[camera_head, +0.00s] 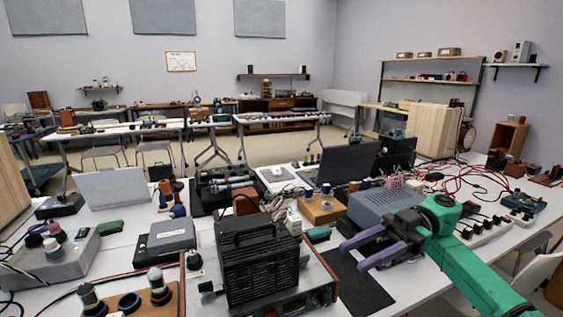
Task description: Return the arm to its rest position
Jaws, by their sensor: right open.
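My right arm (478,275) is green and comes in from the lower right. Its right gripper (350,257) has two purple fingers, apart and with nothing between them. The fingers point left, over a dark mat (358,284) on the white table (408,293). The gripper is just in front of a blue-grey box (383,205) and to the right of a black ribbed device (257,262). I cannot tell its exact height above the table. My left gripper is not in view.
A black laptop (346,163) stands behind the blue-grey box. Red cables (472,180) and a power strip (487,229) lie at the right. Boxes, knobs and a grey laptop (113,188) crowd the left. Some bare table shows in front of my right arm.

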